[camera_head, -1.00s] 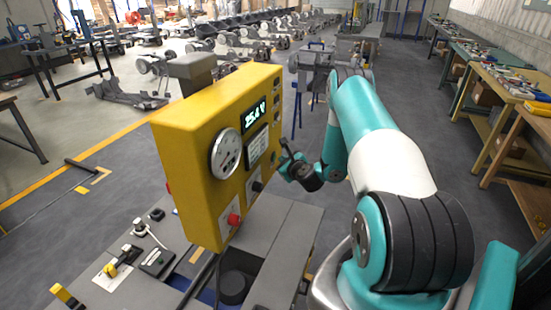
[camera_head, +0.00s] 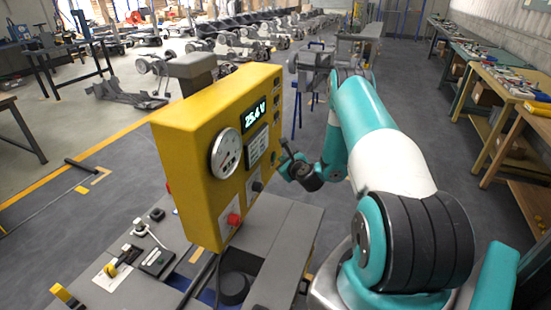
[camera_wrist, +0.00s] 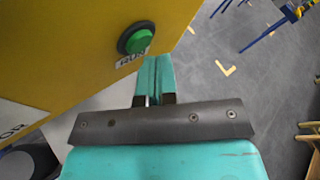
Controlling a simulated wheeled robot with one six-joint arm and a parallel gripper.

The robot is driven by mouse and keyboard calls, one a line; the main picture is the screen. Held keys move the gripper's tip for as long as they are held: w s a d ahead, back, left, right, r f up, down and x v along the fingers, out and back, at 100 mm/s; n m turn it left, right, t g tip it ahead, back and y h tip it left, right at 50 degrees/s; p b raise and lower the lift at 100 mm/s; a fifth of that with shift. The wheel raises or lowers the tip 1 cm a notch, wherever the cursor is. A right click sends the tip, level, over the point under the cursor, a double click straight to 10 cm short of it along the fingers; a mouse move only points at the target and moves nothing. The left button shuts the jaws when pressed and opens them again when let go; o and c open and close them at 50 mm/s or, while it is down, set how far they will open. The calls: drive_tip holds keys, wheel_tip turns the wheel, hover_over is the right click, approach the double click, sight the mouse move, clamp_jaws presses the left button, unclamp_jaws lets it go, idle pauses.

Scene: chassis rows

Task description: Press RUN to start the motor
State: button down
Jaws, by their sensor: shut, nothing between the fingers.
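The yellow control box (camera_head: 190,165) stands upright, with a lit display reading about 25.4 V and a round gauge on its face. In the wrist view, a green button (camera_wrist: 135,40) in a dark ring sits on the yellow face, above a partly covered RUN label (camera_wrist: 129,58). My gripper (camera_wrist: 154,58) is shut and empty. Its fingertips are just right of and below the green button in that view; I cannot tell whether they touch the face. In the head view, my gripper (camera_head: 287,150) is close to the right side of the box's face.
A red button (camera_head: 233,219) is low on the box face, with a black knob (camera_head: 257,186) to its right. A grey bench (camera_head: 285,235) bears the box. Workbenches (camera_head: 500,95) line the right wall.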

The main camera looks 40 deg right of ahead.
drive_tip(key=shift+w, duration=0.1)
idle(0.3)
drive_tip(key=shift+w+a, duration=0.15)
drive_tip(key=shift+w, duration=0.15)
drive_tip(key=shift+s, duration=0.4)
idle(0.3)
drive_tip(key=s+d+b, duration=0.2)
drive_tip(key=s+b, duration=0.1)
drive_tip(key=s, duration=0.2)
drive_tip(key=shift+s+d, duration=0.3)
